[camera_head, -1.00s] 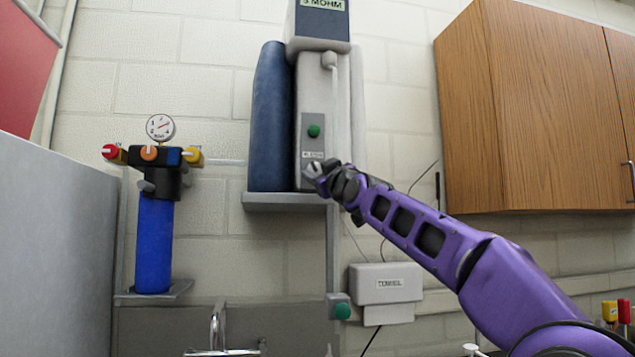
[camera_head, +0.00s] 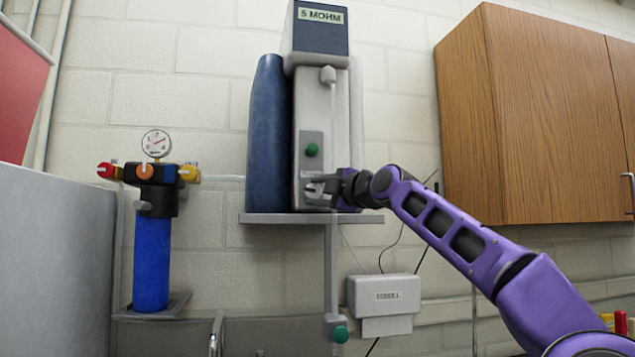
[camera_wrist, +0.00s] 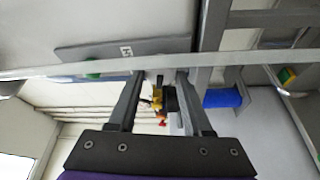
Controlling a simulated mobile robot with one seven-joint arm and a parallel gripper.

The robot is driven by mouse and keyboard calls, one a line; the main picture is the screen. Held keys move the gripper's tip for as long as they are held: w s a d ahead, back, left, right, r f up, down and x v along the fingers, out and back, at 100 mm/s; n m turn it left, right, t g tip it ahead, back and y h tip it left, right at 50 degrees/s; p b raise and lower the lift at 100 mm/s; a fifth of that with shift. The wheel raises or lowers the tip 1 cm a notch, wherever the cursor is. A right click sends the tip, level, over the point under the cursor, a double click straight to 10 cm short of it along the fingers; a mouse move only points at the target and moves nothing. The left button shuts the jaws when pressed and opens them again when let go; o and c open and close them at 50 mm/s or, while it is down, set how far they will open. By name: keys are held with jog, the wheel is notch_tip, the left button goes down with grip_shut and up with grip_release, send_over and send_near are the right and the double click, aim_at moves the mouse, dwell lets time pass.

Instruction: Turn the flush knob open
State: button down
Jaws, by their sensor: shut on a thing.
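The grey-white dispenser unit (camera_head: 340,110) stands on a wall shelf, with a grey control plate (camera_head: 311,148) on its front bearing a green button (camera_head: 312,150). A small label sits low on the plate. My gripper (camera_head: 318,189) is at the lower end of this plate, shut on the small pale flush knob (camera_head: 312,188), which is mostly hidden by the fingers. In the wrist view the two fingers of my gripper (camera_wrist: 163,78) stand a little apart, with a pale piece between their tips. The knob's angle cannot be told.
A blue cylinder (camera_head: 271,135) stands left of the unit on the shelf (camera_head: 290,218). A blue filter (camera_head: 152,262) with coloured knobs and a gauge is farther left. A white box (camera_head: 384,294) hangs below right. A wooden cabinet (camera_head: 530,120) is at the right.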

jog(key=shift+r+n+g+h+p, duration=0.15)
jog(key=shift+n+g+h+p, duration=0.25)
jog(key=shift+n, duration=0.7)
jog(key=shift+c, duration=1.7)
grip_release()
jog(key=shift+s+d+f, duration=0.2)
jog(key=shift+s+d, duration=0.05)
jog(key=shift+d, duration=0.05)
jog(key=b+v, duration=0.9)
jog(key=v, duration=0.7)
jog(key=shift+s+d, duration=0.2)
jog(key=shift+d, duration=0.05)
